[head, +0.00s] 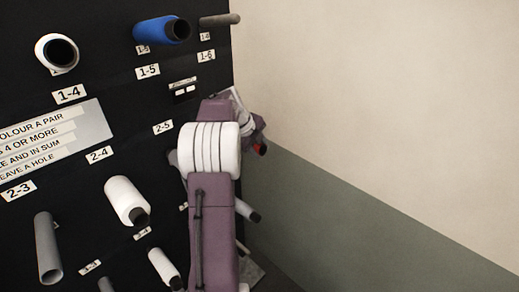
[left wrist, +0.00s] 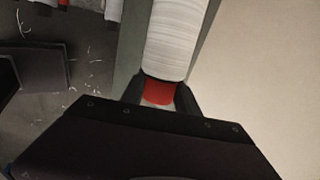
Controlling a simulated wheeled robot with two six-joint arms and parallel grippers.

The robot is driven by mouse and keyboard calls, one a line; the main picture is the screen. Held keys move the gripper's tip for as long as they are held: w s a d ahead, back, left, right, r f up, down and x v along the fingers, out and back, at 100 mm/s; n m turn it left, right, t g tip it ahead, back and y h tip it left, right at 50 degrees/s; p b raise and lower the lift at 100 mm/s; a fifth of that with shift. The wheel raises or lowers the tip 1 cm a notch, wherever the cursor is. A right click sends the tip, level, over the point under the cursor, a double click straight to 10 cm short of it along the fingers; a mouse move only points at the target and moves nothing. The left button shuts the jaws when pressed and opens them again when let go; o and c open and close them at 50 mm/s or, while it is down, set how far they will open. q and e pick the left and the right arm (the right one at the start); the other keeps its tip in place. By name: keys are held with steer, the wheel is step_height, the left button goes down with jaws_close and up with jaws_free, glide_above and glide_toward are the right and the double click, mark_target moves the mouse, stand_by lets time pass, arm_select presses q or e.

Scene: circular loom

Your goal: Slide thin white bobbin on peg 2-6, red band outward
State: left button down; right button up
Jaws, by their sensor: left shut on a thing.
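My left gripper (left wrist: 160,94) is shut on the red-banded end of a white bobbin (left wrist: 175,40). The red band (left wrist: 158,91) lies between the fingers, and the white body runs away from the gripper out of the top of the left wrist view. In the head view my left gripper (head: 250,125) is at the right edge of the black board, with a small red patch (head: 260,149) showing beside it. My arm hides most of the bobbin, and peg 2-6 and its label cannot be made out. My right gripper is not in view.
The black board (head: 110,75) carries numbered pegs. A blue bobbin (head: 160,30) sits at 1-5, and white bobbins (head: 125,200) sit at upper left and below. A bare peg (head: 220,20) is by 1-6. A plain wall (head: 380,80) is to the right.

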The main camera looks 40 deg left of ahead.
arm_select(q)
steer(key=shift+a, duration=0.2)
steer(key=shift+w+a+p, duration=0.1)
steer(key=shift+a+p, duration=0.2)
steer(key=shift+a, duration=0.2)
steer(key=c, duration=0.8)
jaws_free()
steer(key=shift+f, duration=0.1)
steer(key=shift+c, duration=0.2)
steer(key=b+v, duration=0.2)
steer(key=v, duration=0.7)
